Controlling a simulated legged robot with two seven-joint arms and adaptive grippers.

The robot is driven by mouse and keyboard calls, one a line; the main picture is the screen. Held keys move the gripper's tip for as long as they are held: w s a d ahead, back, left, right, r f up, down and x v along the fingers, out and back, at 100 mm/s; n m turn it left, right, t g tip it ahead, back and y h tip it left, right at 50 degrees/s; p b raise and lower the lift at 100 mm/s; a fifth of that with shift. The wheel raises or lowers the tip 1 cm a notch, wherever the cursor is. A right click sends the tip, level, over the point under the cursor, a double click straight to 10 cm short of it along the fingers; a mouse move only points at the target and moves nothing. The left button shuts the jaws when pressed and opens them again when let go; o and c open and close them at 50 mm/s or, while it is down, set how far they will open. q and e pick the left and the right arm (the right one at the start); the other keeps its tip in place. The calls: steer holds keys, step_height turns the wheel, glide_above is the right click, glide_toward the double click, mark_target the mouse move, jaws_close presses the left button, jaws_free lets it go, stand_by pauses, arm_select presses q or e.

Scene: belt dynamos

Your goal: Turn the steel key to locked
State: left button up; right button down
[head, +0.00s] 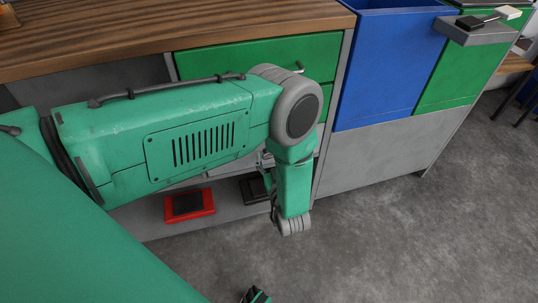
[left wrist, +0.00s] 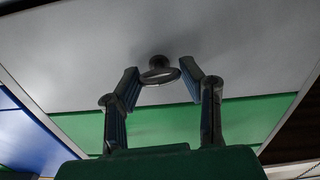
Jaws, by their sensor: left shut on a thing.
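The steel key (left wrist: 160,76) shows in the left wrist view as a flat round bow on a short dark stem, set in a pale grey panel (left wrist: 90,60). My left gripper (left wrist: 160,83) has one finger on each side of the bow and is shut on it. The bow appears wider across than tall from this angle. Whether the key stands at locked cannot be read. In the head view my left arm's green links hide the key and most of that gripper.
In the head view, a wooden worktop (head: 150,35) sits above a green drawer (head: 245,58). A red box (head: 189,205) and a black box (head: 253,189) lie on the low shelf. A blue panel (head: 390,65) stands to the right. The grey floor (head: 400,240) is clear.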

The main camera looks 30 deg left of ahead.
arm_select(q)
steer(key=n+p, duration=0.1)
steer(key=n, duration=0.3)
steer(key=shift+a+p, duration=0.1)
steer(key=shift+p, duration=0.3)
steer(key=n+p, duration=0.2)
steer(key=n, duration=0.2)
steer(key=shift+n, duration=0.4)
steer(key=n+p, duration=0.1)
steer(key=n, duration=0.3)
steer(key=shift+s+f, duration=0.1)
steer(key=shift+f+n+p, duration=0.15)
steer(key=shift+n+p, duration=0.6)
steer(key=shift+n, duration=1.25)
steer(key=o, duration=1.1)
steer(key=shift+f, duration=0.1)
steer(key=shift+o, duration=0.2)
steer(key=v, duration=1.2)
